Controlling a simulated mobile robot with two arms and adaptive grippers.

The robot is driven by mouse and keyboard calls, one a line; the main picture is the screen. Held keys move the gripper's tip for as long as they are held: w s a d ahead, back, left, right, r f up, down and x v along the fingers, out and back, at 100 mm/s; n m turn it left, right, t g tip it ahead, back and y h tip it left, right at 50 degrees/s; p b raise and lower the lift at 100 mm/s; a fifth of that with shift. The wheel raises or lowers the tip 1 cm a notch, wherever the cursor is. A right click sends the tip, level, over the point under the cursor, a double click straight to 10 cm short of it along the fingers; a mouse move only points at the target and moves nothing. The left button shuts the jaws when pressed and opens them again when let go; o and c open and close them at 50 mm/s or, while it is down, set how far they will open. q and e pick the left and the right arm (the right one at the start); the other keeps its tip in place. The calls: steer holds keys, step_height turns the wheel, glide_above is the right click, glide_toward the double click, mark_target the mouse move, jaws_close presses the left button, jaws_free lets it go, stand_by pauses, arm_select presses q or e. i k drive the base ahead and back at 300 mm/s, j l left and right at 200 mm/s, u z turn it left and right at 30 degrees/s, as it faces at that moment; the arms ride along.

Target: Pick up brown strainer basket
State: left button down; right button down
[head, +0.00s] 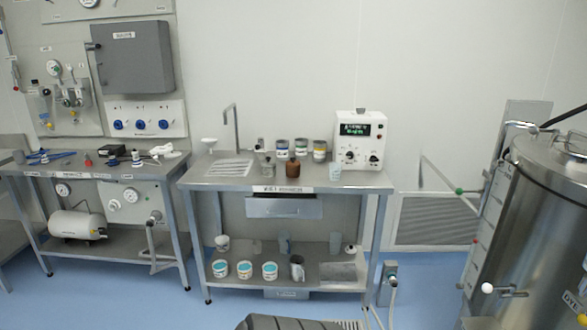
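I cannot make out a clear brown strainer basket in the head view. The one brown thing is a small, dark reddish-brown container (293,168), upright on the steel bench (225,177) in the middle. It looks more like a jar or bottle, and it is too small to tell for certain. Neither of my grippers shows in this view.
A white instrument box (360,141) and several labelled jars stand on the bench. Its lower shelf (245,284) holds tubs and beakers. Another bench stands left, and a large steel tank (545,220) right.

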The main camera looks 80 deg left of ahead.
mark_target(292, 166)
steer(key=u, duration=2.7)
steer(key=i+l+u, duration=0.1)
steer(key=i+l, duration=0.15)
steer(key=i, duration=0.2)
steer(key=i+l+u, duration=0.15)
steer(key=i+l, duration=0.2)
steer(key=i, duration=0.1)
